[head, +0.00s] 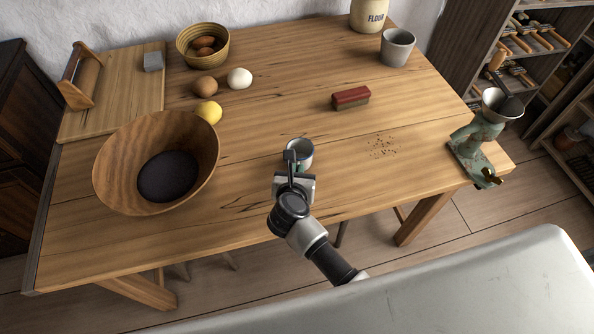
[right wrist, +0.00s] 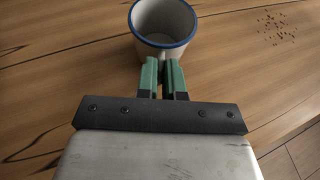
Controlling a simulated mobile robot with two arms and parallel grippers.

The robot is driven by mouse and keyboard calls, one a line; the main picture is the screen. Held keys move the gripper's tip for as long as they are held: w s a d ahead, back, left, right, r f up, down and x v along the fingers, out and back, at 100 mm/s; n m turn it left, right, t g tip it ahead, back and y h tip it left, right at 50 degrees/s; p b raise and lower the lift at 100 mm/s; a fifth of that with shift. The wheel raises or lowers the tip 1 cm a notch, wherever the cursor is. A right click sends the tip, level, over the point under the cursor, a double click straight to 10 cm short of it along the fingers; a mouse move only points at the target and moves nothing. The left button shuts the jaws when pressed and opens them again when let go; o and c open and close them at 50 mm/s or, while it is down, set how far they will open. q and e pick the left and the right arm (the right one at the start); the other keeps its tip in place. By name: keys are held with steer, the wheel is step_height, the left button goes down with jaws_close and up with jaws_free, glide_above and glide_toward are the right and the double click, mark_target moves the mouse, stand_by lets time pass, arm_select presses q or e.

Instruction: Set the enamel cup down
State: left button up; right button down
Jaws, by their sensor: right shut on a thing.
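The enamel cup (head: 304,150) is white with a blue rim and stands upright at the front middle of the wooden table (head: 260,120). My right gripper (head: 293,160) is at the near side of the cup and partly hides it in the head view. In the right wrist view the cup (right wrist: 163,22) is just beyond the green fingertips (right wrist: 163,68), which are shut at its near side, likely on a handle hidden between them. I cannot tell whether the cup's base touches the table. My left gripper is not in view.
A red brush (head: 350,97), crumbs (head: 384,147) and a green grinder (head: 482,135) are at right. The table around the cup is clear.

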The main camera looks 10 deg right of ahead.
steer(key=shift+f, duration=0.2)
steer(key=c, duration=1.3)
jaws_free()
steer(key=shift+o, duration=0.2)
steer(key=shift+r, duration=0.1)
steer(key=shift+s+r, duration=0.1)
steer(key=shift+r, duration=0.15)
steer(key=p+v, duration=0.4)
steer(key=v, duration=0.6)
steer(key=shift+s+a+r, duration=0.15)
steer(key=shift+s, duration=0.2)
steer(key=shift+s+a+r+p, duration=0.15)
steer(key=shift+s+p, duration=0.15)
steer(key=shift+s, duration=0.1)
